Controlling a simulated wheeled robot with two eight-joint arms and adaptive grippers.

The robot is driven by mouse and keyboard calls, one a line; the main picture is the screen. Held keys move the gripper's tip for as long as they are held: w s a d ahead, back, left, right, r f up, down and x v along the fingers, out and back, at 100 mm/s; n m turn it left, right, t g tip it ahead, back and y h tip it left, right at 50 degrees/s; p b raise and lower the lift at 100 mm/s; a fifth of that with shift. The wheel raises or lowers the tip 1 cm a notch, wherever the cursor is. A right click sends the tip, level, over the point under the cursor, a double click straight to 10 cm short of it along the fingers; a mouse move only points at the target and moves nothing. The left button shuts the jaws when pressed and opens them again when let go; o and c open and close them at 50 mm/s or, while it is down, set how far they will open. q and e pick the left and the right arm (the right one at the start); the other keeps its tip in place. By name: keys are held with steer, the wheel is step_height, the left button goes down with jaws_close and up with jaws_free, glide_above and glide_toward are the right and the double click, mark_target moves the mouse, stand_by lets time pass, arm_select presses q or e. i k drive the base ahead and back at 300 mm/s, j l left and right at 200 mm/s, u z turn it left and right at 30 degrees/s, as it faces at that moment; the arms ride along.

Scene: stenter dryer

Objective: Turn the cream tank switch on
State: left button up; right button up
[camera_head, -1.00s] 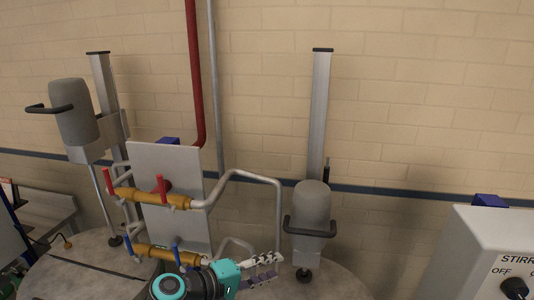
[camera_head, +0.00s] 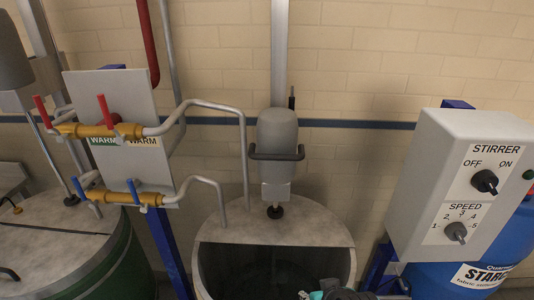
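A pale grey control box (camera_head: 425,160) at the right carries the label STIRRER and a black OFF/ON knob (camera_head: 485,181). Which mark the knob points to is hard to read. Below it is a SPEED knob (camera_head: 456,232) with numbered marks. A pale tank (camera_head: 199,272) with a partly open top stands at the middle bottom, with a grey stirrer motor (camera_head: 277,135) above it. A small teal and dark part of what looks like my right arm shows at the bottom edge, with a pale tip (camera_head: 303,295); its finger state is unclear. My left gripper is out of view.
A panel (camera_head: 110,90) with yellow valves, red and blue levers and bent pipes stands left of the middle tank. A green tank (camera_head: 125,262) is at the left. A blue drum (camera_head: 505,238) labelled STARCH stands behind the box.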

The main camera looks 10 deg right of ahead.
mark_target(486, 181)
steer(key=k+z, duration=0.15)
steer(key=z, duration=0.65)
steer(key=i+j+z, duration=0.1)
steer(key=z, duration=0.8)
